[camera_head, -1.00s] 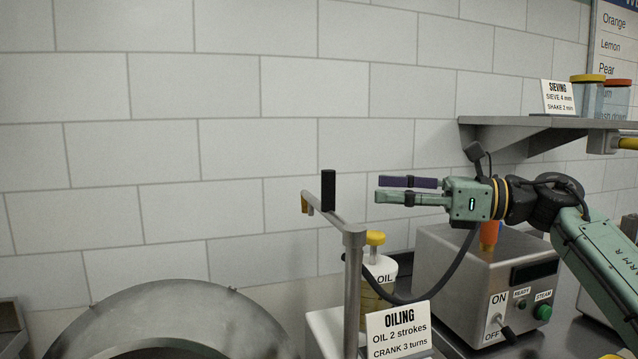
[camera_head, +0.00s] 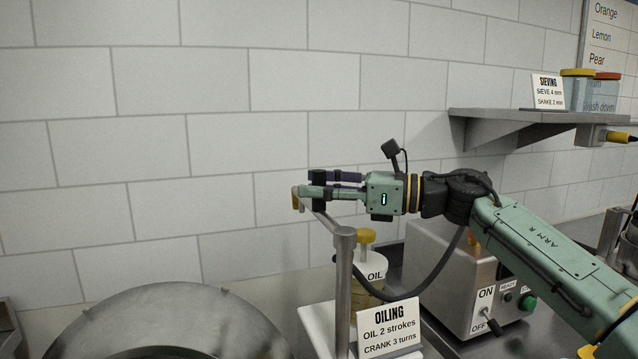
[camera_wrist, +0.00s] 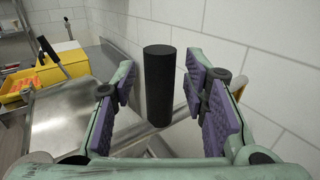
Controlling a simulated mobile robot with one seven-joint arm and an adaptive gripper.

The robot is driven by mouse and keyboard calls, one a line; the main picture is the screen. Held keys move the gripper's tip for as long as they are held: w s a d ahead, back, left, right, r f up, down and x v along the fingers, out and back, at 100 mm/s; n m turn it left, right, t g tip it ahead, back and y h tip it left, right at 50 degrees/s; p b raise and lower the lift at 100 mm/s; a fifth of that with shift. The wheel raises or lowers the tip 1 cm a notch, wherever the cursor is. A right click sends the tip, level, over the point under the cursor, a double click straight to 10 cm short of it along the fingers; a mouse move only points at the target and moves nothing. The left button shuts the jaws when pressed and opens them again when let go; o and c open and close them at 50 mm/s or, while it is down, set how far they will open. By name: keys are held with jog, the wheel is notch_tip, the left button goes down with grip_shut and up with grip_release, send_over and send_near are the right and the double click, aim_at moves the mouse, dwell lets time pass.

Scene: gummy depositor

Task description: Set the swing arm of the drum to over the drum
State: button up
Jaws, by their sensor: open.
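The swing arm (camera_head: 327,222) is a grey metal bar on an upright post (camera_head: 343,290), with a yellow-brown nozzle (camera_head: 296,202) at its end. A black upright handle stands on the bar; my gripper partly hides it in the head view, and it shows clearly in the wrist view (camera_wrist: 159,85). My gripper (camera_head: 318,188) is open, its purple-padded fingers on either side of the handle, with gaps visible in the wrist view. The drum (camera_head: 120,318) is a round metal pan at the lower left. The nozzle end is to the right of the drum's centre.
An oil jar (camera_head: 368,280) and an oiling sign (camera_head: 388,328) stand close to the post. A steel box (camera_head: 440,270) with a switch and green button is at right. A shelf (camera_head: 520,117) juts out above it.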

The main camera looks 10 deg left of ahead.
jog(key=shift+c, duration=0.4)
grip_shut()
dwell(0.5)
